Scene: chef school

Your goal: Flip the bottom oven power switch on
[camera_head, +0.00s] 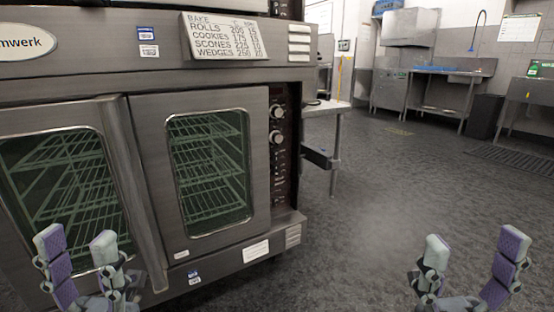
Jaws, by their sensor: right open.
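A large steel oven (120,80) with two glass doors fills the left half of the head view. Its narrow dark control panel (280,160) runs down the right side of the doors, with round knobs (277,112) and smaller controls below them. The power switch is too small to tell apart there. My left gripper (78,252) is at the bottom left, in front of the left door, with its fingers apart and nothing between them. My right gripper (473,255) is at the bottom right over open floor, open and empty, well right of the panel.
A steel table (338,108) with a low shelf stands just behind the oven's right side. A steel sink unit (440,90) and counters line the back wall. The grey floor (390,190) right of the oven is clear. A baking chart (225,37) is on the oven's upper front.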

